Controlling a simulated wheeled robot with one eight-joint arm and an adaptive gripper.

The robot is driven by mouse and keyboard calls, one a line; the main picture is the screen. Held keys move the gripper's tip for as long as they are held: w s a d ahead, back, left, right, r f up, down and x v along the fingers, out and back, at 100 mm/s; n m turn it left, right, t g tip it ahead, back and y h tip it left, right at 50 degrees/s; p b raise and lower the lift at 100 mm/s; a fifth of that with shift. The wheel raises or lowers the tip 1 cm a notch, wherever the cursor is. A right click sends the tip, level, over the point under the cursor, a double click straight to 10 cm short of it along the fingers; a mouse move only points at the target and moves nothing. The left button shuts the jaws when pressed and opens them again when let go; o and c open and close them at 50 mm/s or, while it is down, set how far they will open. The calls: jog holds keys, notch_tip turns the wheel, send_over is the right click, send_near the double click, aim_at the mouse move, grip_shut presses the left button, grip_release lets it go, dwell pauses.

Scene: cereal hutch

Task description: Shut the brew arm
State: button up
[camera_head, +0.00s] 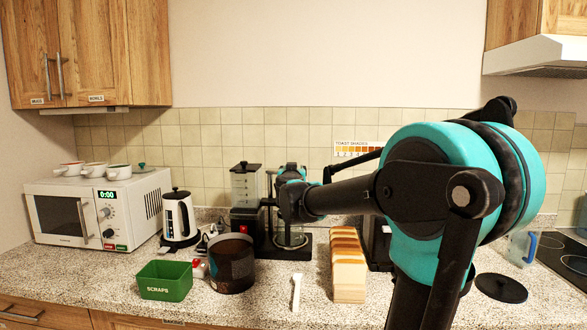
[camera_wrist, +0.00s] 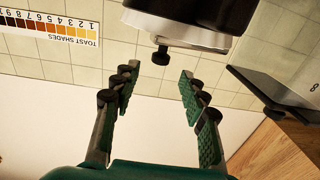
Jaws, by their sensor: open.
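The coffee maker (camera_head: 247,222) stands at the back of the counter, with a clear tank and black lid on its left. A glass vessel (camera_head: 291,237) stands at its right, partly behind my arm. My gripper (camera_wrist: 158,72) is open and empty in the wrist view; in the head view my wrist covers the upper right of the coffee maker. The brew arm cannot be told apart clearly there. In the wrist view, which is upside down, a black part with a silver band and knob (camera_wrist: 160,56) lies just beyond the fingertips, apart from them. I cannot tell which part it is.
A dark pot (camera_head: 231,265), green scraps bin (camera_head: 165,281), white kettle (camera_head: 179,218) and microwave (camera_head: 62,222) stand to the left. Bread slices (camera_head: 349,279) and a white spoon-like utensil (camera_head: 296,292) lie in front. A black disc (camera_head: 501,288) lies at the right.

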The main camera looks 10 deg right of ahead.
jog(key=v, duration=0.4)
jog(key=shift+s+a, duration=0.1)
jog(key=shift+s, duration=0.2)
